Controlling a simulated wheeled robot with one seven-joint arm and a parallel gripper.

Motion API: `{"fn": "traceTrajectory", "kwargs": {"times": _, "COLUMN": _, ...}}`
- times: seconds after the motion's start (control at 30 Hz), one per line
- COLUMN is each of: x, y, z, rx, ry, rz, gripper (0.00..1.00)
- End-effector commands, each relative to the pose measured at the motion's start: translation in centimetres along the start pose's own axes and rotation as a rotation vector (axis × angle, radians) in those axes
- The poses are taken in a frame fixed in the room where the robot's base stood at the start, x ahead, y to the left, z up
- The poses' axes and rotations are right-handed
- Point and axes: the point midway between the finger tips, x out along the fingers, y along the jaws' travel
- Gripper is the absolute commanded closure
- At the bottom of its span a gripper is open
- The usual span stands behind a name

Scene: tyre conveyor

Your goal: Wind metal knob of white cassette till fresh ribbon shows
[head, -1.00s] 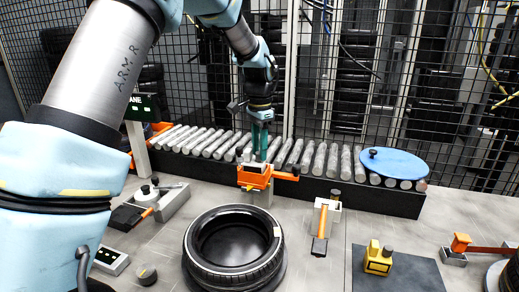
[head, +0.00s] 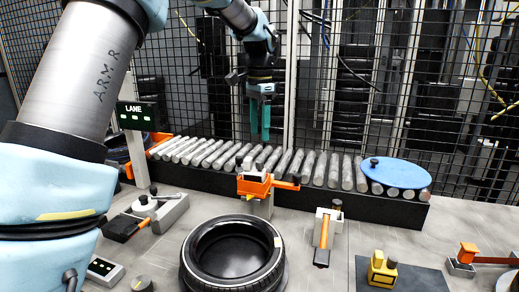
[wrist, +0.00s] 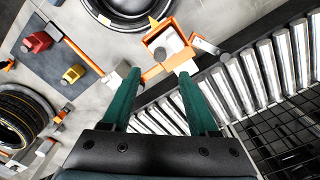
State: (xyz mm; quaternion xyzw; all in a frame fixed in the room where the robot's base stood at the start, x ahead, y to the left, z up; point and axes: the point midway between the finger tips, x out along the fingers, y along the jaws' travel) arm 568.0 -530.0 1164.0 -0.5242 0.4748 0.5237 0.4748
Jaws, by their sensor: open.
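My gripper (head: 260,138) hangs open and empty above the rollers, with its green fingers pointing down. In the wrist view the open fingers (wrist: 157,76) frame the near side of an orange holder (wrist: 154,40) with a pale interior and a round grey knob (wrist: 160,53). The fingers touch nothing that I can see. The orange holder (head: 253,187) stands on a pale post in front of the conveyor. I cannot tell which piece is the white cassette; no ribbon is discernible.
The roller conveyor (head: 318,170) runs behind the bench, with a blue disc (head: 396,172) at its right. A tyre (head: 233,257) lies in front. A white-topped fixture (head: 145,205) stands left, a yellow block (head: 381,268) right. Mesh fencing closes the back.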

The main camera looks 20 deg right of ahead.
Motion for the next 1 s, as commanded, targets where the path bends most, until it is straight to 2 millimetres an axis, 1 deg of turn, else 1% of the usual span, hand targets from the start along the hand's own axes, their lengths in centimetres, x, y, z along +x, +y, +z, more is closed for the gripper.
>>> {"fn": "traceTrajectory", "kwargs": {"times": 0.1, "x": -1.2, "y": 0.0, "z": 0.0, "rx": 0.000, "ry": 0.001, "rz": 0.000, "gripper": 0.40}}
{"fn": "traceTrajectory", "kwargs": {"times": 0.2, "x": -1.8, "y": 0.0, "z": 0.0, "rx": 0.000, "ry": 0.001, "rz": 0.000, "gripper": 0.40}}
{"fn": "traceTrajectory", "kwargs": {"times": 0.53, "x": -2.0, "y": 0.0, "z": 0.0, "rx": 0.002, "ry": -0.001, "rz": 0.001, "gripper": 0.40}}
{"fn": "traceTrajectory", "kwargs": {"times": 0.63, "x": -1.8, "y": 0.0, "z": 0.0, "rx": 0.047, "ry": -0.002, "rz": 0.001, "gripper": 0.40}}
{"fn": "traceTrajectory", "kwargs": {"times": 0.67, "x": -1.7, "y": 0.0, "z": 0.0, "rx": 0.076, "ry": -0.002, "rz": 0.000, "gripper": 0.40}}
{"fn": "traceTrajectory", "kwargs": {"times": 0.77, "x": -1.3, "y": 0.0, "z": -0.1, "rx": 0.236, "ry": -0.001, "rz": 0.000, "gripper": 0.40}}
{"fn": "traceTrajectory", "kwargs": {"times": 1.0, "x": -0.9, "y": 0.0, "z": -0.1, "rx": 0.742, "ry": -0.002, "rz": 0.000, "gripper": 0.40}}
